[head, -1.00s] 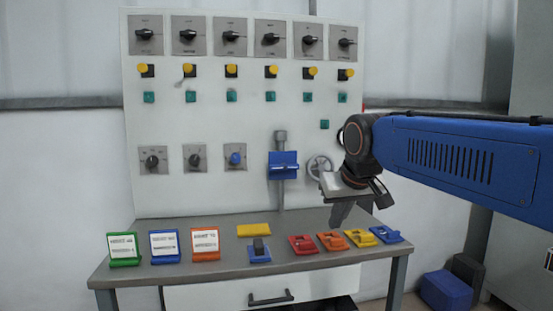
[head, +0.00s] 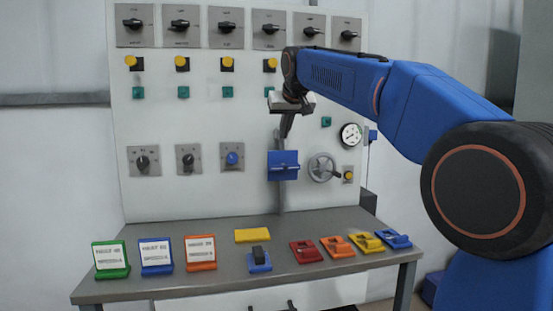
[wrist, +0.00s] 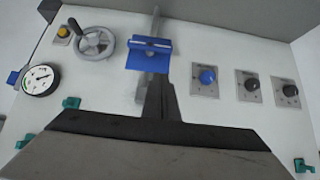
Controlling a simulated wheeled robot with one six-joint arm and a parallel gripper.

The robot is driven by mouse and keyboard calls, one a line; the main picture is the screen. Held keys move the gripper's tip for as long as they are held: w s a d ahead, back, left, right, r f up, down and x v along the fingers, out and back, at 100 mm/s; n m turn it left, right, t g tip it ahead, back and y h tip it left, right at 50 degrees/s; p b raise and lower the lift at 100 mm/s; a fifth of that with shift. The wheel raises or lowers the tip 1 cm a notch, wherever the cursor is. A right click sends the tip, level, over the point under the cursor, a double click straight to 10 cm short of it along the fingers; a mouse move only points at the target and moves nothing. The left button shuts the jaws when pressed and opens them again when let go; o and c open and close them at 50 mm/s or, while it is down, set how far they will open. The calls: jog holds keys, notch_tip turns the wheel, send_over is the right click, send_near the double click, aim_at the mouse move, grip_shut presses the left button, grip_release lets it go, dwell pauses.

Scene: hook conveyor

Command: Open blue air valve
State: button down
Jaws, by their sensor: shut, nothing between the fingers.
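The blue air valve (head: 283,170) is a blue piece with a raised bar across it, on a grey vertical pipe on the white panel. In the wrist view the blue valve (wrist: 148,61) appears upside down, above my fingertips. My gripper (head: 286,135) points down just above the valve in the head view, in front of the upper pipe. In the wrist view my gripper (wrist: 160,86) has its dark fingers together and empty. They hide part of the pipe beside the valve. I cannot tell whether the fingertips touch it.
A handwheel (head: 322,168) and a gauge (head: 350,135) are right of the valve; a blue knob (head: 232,158) is left. Below, a grey table (head: 225,278) carries coloured sign stands (head: 111,260) and several lockout pieces (head: 337,246). My arm covers the panel's upper right.

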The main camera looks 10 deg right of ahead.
jog(key=shift+w+a+r, duration=0.15)
jog(key=shift+w+r, duration=0.15)
jog(key=shift+w, duration=0.35)
send_over(285, 168)
jog(key=s+a, duration=0.2)
jog(key=a, duration=0.1)
notch_tip(285, 168, down, 10)
jog(key=shift+w+a+f, duration=0.1)
jog(key=shift+f, duration=0.5)
